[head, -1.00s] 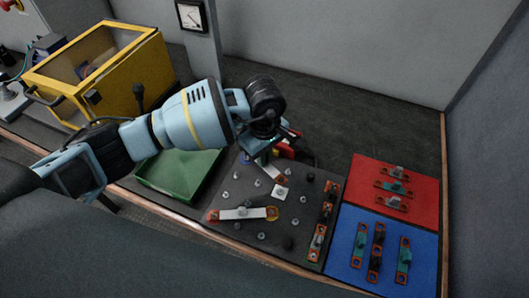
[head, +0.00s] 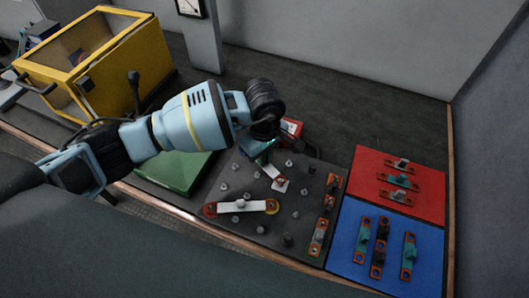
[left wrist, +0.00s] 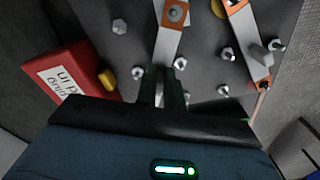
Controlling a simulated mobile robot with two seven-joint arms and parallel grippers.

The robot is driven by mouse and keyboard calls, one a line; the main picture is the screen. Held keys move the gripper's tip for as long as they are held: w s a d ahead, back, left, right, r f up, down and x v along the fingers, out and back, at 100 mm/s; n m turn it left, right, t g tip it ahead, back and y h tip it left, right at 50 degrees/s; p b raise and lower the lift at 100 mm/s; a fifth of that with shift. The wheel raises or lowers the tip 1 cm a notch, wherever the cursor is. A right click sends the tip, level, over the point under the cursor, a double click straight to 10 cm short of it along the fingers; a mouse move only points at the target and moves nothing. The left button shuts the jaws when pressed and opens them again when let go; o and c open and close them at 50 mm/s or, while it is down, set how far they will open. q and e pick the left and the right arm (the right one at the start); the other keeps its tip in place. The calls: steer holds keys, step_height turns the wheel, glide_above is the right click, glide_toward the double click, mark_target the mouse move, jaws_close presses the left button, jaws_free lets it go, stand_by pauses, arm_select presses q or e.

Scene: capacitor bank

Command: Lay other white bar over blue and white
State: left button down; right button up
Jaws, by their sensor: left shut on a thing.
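My left gripper (head: 262,150) is shut on a white bar (head: 268,168) with orange ends, over the far part of the dark stud board (head: 262,226). In the left wrist view its fingers (left wrist: 160,88) close at the bar (left wrist: 168,42). The bar's near orange end overlaps the white pad (head: 279,188); I cannot tell whether it touches. The gripper hides its far end, and I cannot make out the blue pad. Another white bar (head: 228,207) lies across the red and yellow pads at the board's front; it shows in the left wrist view (left wrist: 248,38). My right gripper is out of view.
Several studs stand up around the bars. More bars lie at the board's right edge (head: 327,215), on the red mat (head: 425,200) and on the blue mat (head: 345,260). A green tray (head: 175,172) and yellow box (head: 140,65) stand left. A red block (left wrist: 68,80) is near the gripper.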

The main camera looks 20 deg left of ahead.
arm_select(q)
steer(key=shift+f, duration=0.3)
stand_by(0.5)
steer(key=shift+f+b, duration=0.4)
steer(key=shift+f, duration=0.1)
stand_by(0.4)
steer(key=c, duration=1.4)
jaws_free()
steer(key=shift+c, duration=0.2)
step_height(320, 180, up, 8)
steer(key=shift+w+f, duration=0.1)
